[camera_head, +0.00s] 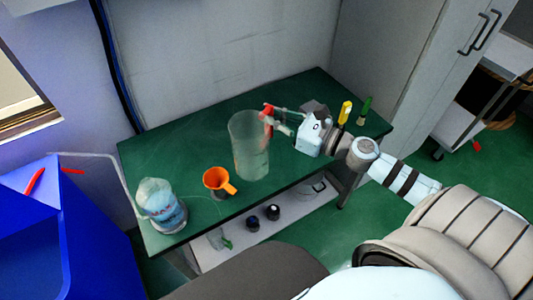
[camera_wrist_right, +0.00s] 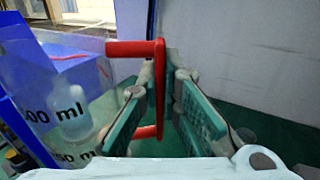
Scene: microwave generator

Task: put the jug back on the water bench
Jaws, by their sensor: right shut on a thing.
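The clear jug (camera_head: 249,150) with a red handle (camera_head: 268,116) is upright over the middle of the green-topped bench (camera_head: 185,145). I cannot tell whether its base touches the top. My right gripper (camera_head: 277,118) reaches in from the right and is shut on the handle. In the right wrist view, the green finger pads (camera_wrist_right: 163,105) lie on both sides of the red handle (camera_wrist_right: 159,75), and the jug's wall with "ml" markings (camera_wrist_right: 50,110) fills the left. My left gripper is not in view.
An orange funnel-like cup (camera_head: 216,180) and a clear container with bluish contents (camera_head: 161,206) stand to the left on the bench. A lower shelf (camera_head: 235,248) holds small dark items. A blue bin (camera_head: 70,245) is left.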

